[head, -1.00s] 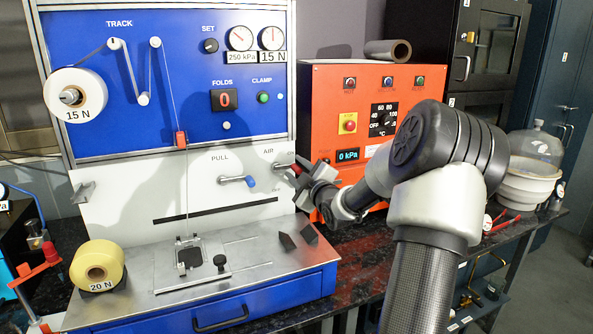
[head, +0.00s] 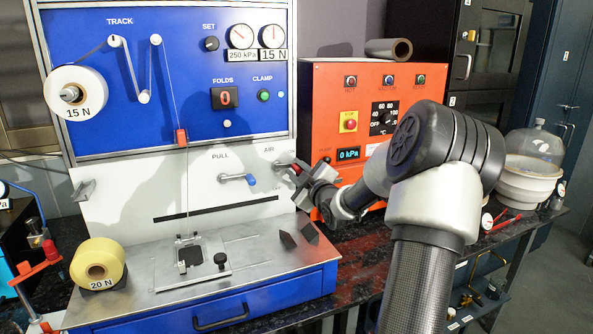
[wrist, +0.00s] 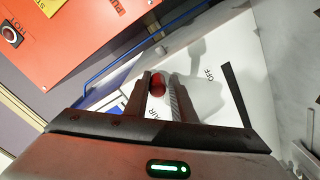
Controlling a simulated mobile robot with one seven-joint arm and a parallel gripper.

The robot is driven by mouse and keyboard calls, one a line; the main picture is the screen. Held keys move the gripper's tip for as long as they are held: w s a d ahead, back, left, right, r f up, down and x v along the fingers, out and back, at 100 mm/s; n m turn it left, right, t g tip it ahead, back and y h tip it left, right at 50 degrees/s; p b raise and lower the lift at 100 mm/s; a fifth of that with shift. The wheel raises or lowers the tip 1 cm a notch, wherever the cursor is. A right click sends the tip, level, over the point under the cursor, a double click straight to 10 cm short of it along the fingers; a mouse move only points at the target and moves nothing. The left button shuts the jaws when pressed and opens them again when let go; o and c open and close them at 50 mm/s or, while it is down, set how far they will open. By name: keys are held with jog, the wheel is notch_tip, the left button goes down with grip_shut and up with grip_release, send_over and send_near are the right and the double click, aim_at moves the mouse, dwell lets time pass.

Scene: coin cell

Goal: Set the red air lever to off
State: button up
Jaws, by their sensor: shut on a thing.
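The red air lever (head: 296,169) is on the white panel of the blue machine, beside the AIR label. It points roughly to the right from its pivot. My gripper (head: 306,175) is at the panel's right side with its fingers around the lever's red end. In the wrist view the red knob (wrist: 157,85) sits between the two fingers (wrist: 160,90), and my gripper is shut on it. The OFF label (wrist: 209,75) shows on the panel to the right of the fingers. The lever's shaft is partly hidden by my gripper.
The orange control box (head: 337,88) stands close behind my gripper on the right. Dark angled blocks (head: 288,240) lie on the metal deck below. The panel below the lever looks clear.

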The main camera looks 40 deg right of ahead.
jog(key=m, duration=0.2)
jog(key=f+m+b, duration=0.1)
jog(key=m, duration=0.4)
jog(key=a+f+m, duration=0.1)
jog(key=m, duration=0.2)
jog(key=a+f+m, duration=0.1)
jog(key=m, duration=0.2)
jog(key=shift+w+a+f, duration=0.2)
jog(key=shift+w+a, duration=0.05)
jog(key=shift+w, duration=0.1)
jog(key=shift+w+a+f+m, duration=0.1)
jog(key=shift+a+m, duration=0.3)
jog(key=shift+m, duration=0.65)
jog(key=shift+w+a+f+m, duration=0.1)
jog(key=shift+a+m, duration=0.25)
jog(key=shift+m, duration=0.7)
jog(key=shift+f, duration=0.1)
jog(key=o, duration=0.9)
jog(key=shift+s, duration=0.1)
jog(key=shift+a+f, duration=0.1)
